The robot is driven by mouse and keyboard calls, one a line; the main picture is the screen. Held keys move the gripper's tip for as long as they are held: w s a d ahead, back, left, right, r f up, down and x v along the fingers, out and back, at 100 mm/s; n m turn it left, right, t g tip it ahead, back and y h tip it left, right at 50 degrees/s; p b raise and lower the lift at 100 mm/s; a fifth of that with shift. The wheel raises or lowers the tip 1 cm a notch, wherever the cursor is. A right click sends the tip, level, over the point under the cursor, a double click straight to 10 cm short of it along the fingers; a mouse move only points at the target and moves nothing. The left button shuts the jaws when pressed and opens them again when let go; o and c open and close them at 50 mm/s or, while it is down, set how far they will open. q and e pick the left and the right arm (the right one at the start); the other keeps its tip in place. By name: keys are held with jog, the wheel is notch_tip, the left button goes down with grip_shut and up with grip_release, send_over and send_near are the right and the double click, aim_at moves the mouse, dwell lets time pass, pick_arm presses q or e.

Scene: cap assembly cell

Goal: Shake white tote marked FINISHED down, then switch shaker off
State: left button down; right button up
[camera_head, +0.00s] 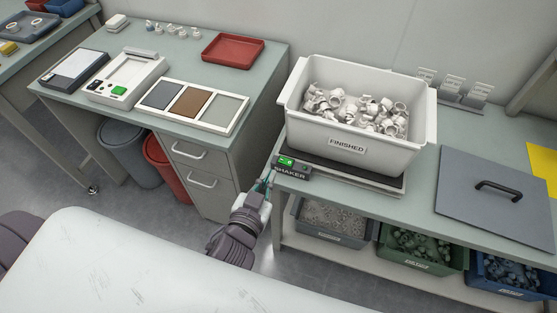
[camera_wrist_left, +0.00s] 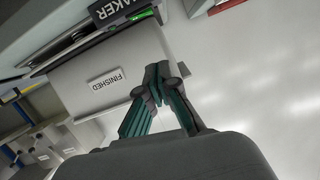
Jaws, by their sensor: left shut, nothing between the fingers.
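The white tote marked FINISHED (camera_head: 345,153) stands upright on the dark shaker plate (camera_head: 385,182) in the head view. White ring-like parts (camera_head: 355,108) lie loosely heaped inside it, uneven and below the rim. The shaker's control box (camera_head: 290,171), labelled SHAKER, shows a lit green switch (camera_head: 286,161) at the bench's front left corner. The label (camera_wrist_left: 118,8) and green light (camera_wrist_left: 145,16) also show in the left wrist view. My left gripper (camera_head: 267,184) is shut and empty, just left of and below the control box. My right gripper is not in view.
A grey panel with a black handle (camera_head: 495,195) lies right on the bench. Bins of parts (camera_head: 420,248) stand on the shelf below. The left bench holds a red tray (camera_head: 232,50) and a three-panel tray (camera_head: 190,105). Small labelled stands (camera_head: 455,88) are behind the tote.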

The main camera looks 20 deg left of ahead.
pick_arm(q)
jog(key=p, duration=0.2)
send_over(286, 161)
jog(key=f+v, duration=0.1)
jog(key=v, duration=0.1)
jog(key=f, duration=0.2)
jog(key=shift+a+f+b, duration=0.2)
jog(key=shift+a+f, duration=0.1)
jog(key=shift+f, duration=0.3)
jog(key=shift+a+f+b, duration=0.15)
jog(key=shift+a+f, duration=0.15)
jog(key=shift+f, duration=0.35)
jog(key=shift+s+a+f, duration=0.1)
jog(key=shift+f, duration=0.6)
